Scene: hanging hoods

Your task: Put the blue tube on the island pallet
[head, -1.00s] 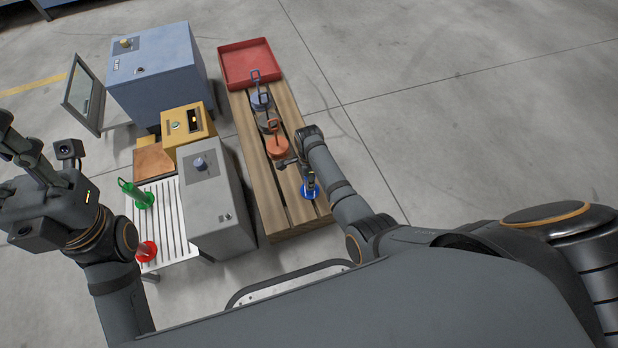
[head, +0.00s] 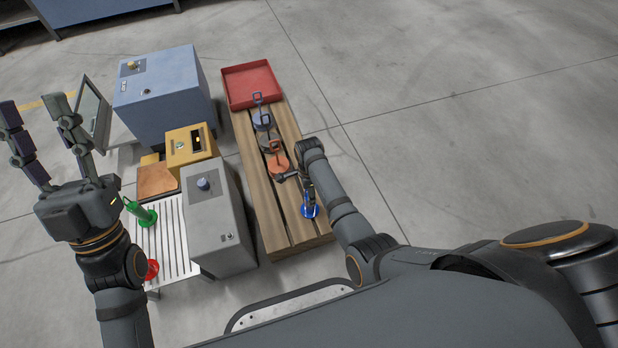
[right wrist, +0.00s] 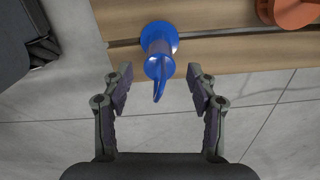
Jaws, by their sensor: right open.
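The blue tube (head: 309,208) stands on its round blue base on the wooden pallet (head: 292,235), near the pallet's near end. In the right wrist view the tube (right wrist: 159,50) is ahead of and between the fingers. My right gripper (right wrist: 160,88) is open and empty; its fingertips are beside the tube's handle end, not closed on it. In the head view the right gripper is mostly hidden behind its own wrist, over the pallet. My left gripper (head: 45,130) is raised at the left with its fingers spread apart, open and empty.
On the pallet are an orange handled piece (head: 278,163), grey and blue-grey ones, and a red tray (head: 251,85). To the left are a slatted table (head: 178,235) with green (head: 142,212) and red items, a grey box (head: 218,220), a yellow box (head: 190,140) and a blue box (head: 165,90).

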